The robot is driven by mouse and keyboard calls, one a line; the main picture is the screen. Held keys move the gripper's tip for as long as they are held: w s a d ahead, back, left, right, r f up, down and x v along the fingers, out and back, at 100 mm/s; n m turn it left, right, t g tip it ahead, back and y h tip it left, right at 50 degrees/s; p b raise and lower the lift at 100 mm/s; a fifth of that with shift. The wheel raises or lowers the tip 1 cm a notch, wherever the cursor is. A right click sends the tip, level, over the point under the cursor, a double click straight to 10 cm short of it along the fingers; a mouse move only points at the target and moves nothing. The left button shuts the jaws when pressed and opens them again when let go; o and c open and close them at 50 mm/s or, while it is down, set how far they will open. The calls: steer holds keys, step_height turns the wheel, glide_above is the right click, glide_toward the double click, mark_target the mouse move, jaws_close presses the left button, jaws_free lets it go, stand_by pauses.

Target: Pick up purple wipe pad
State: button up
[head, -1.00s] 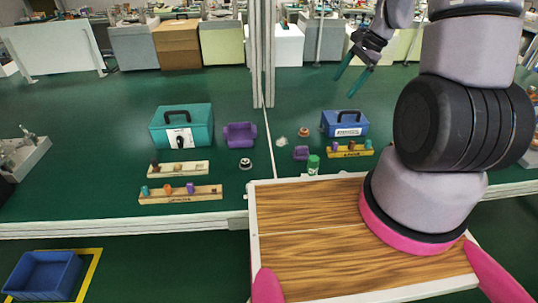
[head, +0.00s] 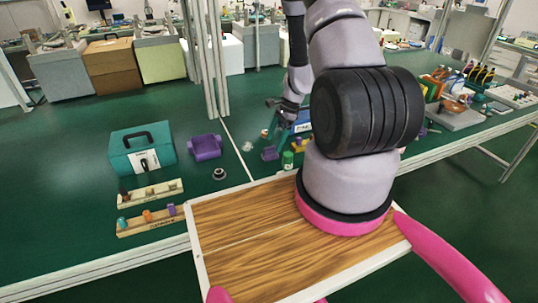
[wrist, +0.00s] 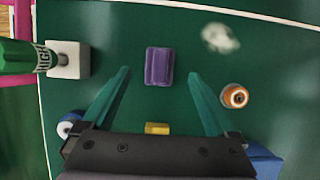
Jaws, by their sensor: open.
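The purple wipe pad (wrist: 159,66) lies flat on the green table top. In the wrist view it sits ahead of my gripper, centred between the two fingers. It also shows in the head view as a small purple block (head: 270,153). My gripper (wrist: 159,74) is open, with teal fingers spread to either side of the pad and nothing between them in contact. In the head view my gripper (head: 272,118) hangs over the table, partly hidden by my arm.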

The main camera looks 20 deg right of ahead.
mark_target(271, 147)
steer(key=x, duration=0.5)
steer(key=c, duration=1.4)
steer(key=shift+c, duration=0.2)
steer(key=shift+r, duration=0.1)
step_height(271, 147, up, 10)
steer(key=shift+f, duration=0.1)
